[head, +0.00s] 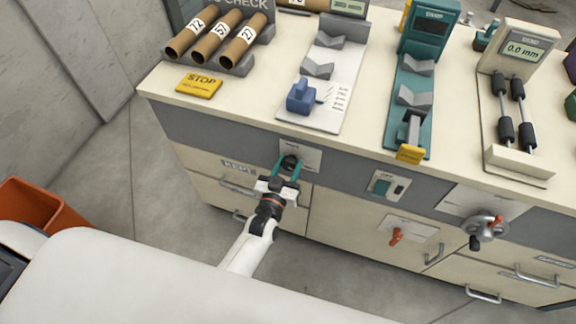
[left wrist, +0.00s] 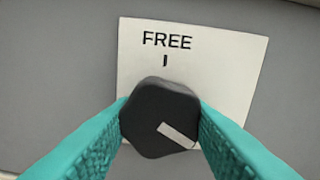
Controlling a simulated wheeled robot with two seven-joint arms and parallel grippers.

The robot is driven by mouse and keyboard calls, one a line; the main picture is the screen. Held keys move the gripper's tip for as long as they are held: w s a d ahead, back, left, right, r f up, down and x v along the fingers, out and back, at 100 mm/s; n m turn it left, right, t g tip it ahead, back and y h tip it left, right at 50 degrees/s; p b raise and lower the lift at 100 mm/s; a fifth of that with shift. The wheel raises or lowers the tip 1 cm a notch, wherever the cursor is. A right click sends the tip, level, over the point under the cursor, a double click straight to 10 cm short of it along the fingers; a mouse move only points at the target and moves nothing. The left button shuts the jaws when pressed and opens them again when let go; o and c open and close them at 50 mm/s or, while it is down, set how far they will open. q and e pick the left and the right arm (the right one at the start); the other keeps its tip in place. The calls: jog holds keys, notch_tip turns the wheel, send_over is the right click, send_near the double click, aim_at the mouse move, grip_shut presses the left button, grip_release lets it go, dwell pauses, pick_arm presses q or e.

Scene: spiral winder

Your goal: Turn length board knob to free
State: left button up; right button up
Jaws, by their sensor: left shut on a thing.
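The length board knob (head: 290,161) is a black, lobed knob on the grey front panel, below the white length board (head: 343,77). In the left wrist view the knob (left wrist: 152,112) sits on a white plate (left wrist: 225,65) reading FREE, with a short dark mark under the word. The knob's pale pointer line is aimed to the lower right, away from the FREE mark above it. My left gripper (head: 287,168) is shut on the knob, one teal finger on each side; the fingers also show in the left wrist view (left wrist: 161,118). My right gripper is not in view.
A green switch (head: 380,187), a red lever (head: 396,236) and a crank wheel (head: 482,228) lie to the right on the front. Drawer handles stick out below. An orange bin (head: 40,205) stands left.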

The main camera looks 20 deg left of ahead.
pick_arm(q)
jog(key=shift+n, duration=1.5)
jog(key=n, duration=0.2)
jog(key=shift+n, duration=0.4)
jog(key=n, duration=0.2)
jog(key=shift+n, duration=0.4)
jog(key=n+b, duration=0.1)
jog(key=n, duration=0.2)
jog(key=shift+d+n, duration=0.1)
jog(key=shift+n, duration=0.2)
jog(key=n+b, duration=0.1)
jog(key=n, duration=0.4)
jog(key=shift+b, duration=0.4)
jog(key=n+b, duration=0.1)
jog(key=n, duration=0.3)
jog(key=shift+n+b, duration=0.3)
jog(key=shift+b, duration=0.05)
jog(key=shift+r+n+b, duration=0.1)
jog(key=shift+n+b, duration=0.35)
jog(key=shift+n, duration=0.65)
